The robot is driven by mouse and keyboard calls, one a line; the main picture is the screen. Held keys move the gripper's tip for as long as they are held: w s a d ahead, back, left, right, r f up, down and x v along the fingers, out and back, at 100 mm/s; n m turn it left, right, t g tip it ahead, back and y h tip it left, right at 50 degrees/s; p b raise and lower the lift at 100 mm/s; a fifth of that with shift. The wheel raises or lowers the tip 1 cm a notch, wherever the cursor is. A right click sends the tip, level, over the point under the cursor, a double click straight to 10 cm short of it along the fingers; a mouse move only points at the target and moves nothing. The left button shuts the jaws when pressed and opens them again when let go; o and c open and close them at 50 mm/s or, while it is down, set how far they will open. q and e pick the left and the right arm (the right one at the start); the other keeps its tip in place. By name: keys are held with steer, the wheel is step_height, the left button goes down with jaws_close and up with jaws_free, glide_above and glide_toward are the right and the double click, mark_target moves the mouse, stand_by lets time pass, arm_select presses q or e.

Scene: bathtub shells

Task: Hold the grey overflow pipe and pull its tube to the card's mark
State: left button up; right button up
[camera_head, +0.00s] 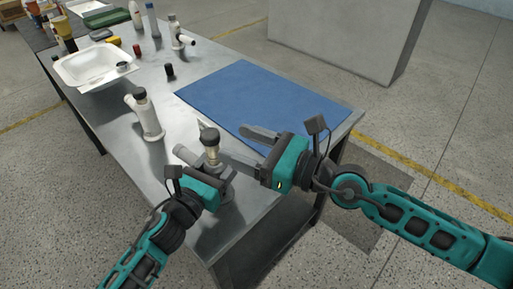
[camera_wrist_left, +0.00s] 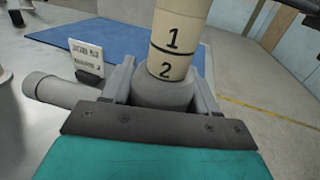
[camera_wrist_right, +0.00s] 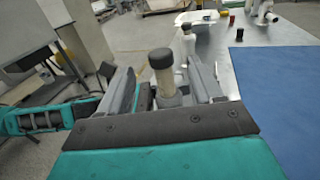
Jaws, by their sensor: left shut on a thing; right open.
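The grey overflow pipe (camera_wrist_left: 160,92) stands upright near the table's front end, with a side arm pointing left in the left wrist view. Its cream tube (camera_wrist_left: 178,35) rises from the collar, showing marks 1 and 2, with 2 just above the collar. A dark cap (camera_wrist_right: 160,58) tops the tube. My left gripper (camera_head: 209,165) is shut on the grey pipe's body. My right gripper (camera_head: 238,147) is open, with the capped tube between its fingers in the right wrist view, apparently untouched. A white card (camera_wrist_left: 87,58) stands behind the pipe; its small print seems to end in 2.
A blue mat (camera_head: 255,97) covers the table's right side. A white pipe with a dark cap (camera_head: 147,115) stands to the left. Farther back are a white basin (camera_head: 92,66), a small dark cap (camera_head: 169,71) and another white pipe (camera_head: 181,37).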

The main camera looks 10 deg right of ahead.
steer(key=shift+v, duration=1.4)
arm_select(q)
steer(key=o, duration=1.2)
